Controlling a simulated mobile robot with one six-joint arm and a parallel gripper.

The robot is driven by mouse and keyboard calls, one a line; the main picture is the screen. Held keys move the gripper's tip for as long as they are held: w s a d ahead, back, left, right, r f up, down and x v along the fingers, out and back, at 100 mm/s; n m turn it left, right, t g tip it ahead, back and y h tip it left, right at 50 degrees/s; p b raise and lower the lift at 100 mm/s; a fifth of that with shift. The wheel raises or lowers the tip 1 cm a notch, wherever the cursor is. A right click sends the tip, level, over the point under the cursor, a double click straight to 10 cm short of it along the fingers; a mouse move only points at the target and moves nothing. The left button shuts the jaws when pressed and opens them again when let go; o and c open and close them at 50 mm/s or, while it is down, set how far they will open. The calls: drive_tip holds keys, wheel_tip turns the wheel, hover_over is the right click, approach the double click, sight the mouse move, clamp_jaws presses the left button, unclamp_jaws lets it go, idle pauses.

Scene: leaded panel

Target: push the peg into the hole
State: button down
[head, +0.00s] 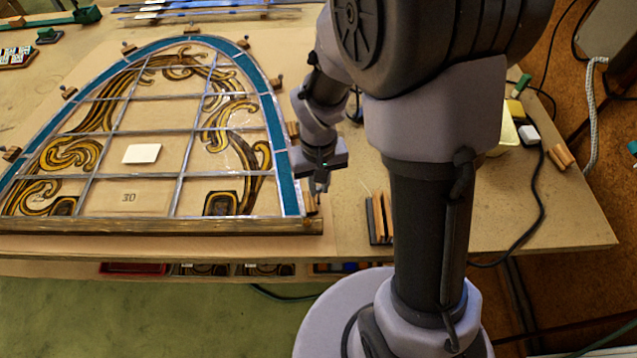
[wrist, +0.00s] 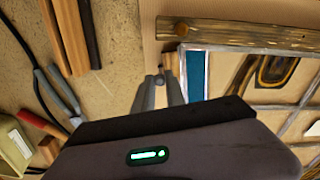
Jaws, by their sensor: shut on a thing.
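My gripper (head: 319,184) points down at the lower right corner of the leaded panel, beside its blue border. In the wrist view my gripper (wrist: 160,84) has its two grey fingers close together on a small dark grey peg (wrist: 158,79); most of the peg is hidden by the fingers. The fingertips are close beside a small wooden block (wrist: 170,60) at the panel's edge; I cannot tell if they touch it. I cannot make out the hole in either view.
The arched leaded panel (head: 127,172) lies on the bench with a wooden rail (head: 150,226) along its near edge. Several wooden blocks with pins ring it. Pliers (wrist: 62,92) lie left in the wrist view.

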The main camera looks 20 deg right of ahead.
sight(318, 189)
drive_tip(key=shift+f+b, duration=0.9)
drive_tip(key=shift+f, duration=0.15)
drive_tip(key=c, duration=1.3)
unclamp_jaws()
drive_tip(key=shift+r, duration=0.1)
wheel_tip(318, 189, up, 17)
drive_tip(key=p, duration=0.6)
drive_tip(key=shift+r, duration=0.15)
drive_tip(key=shift+s, duration=0.1)
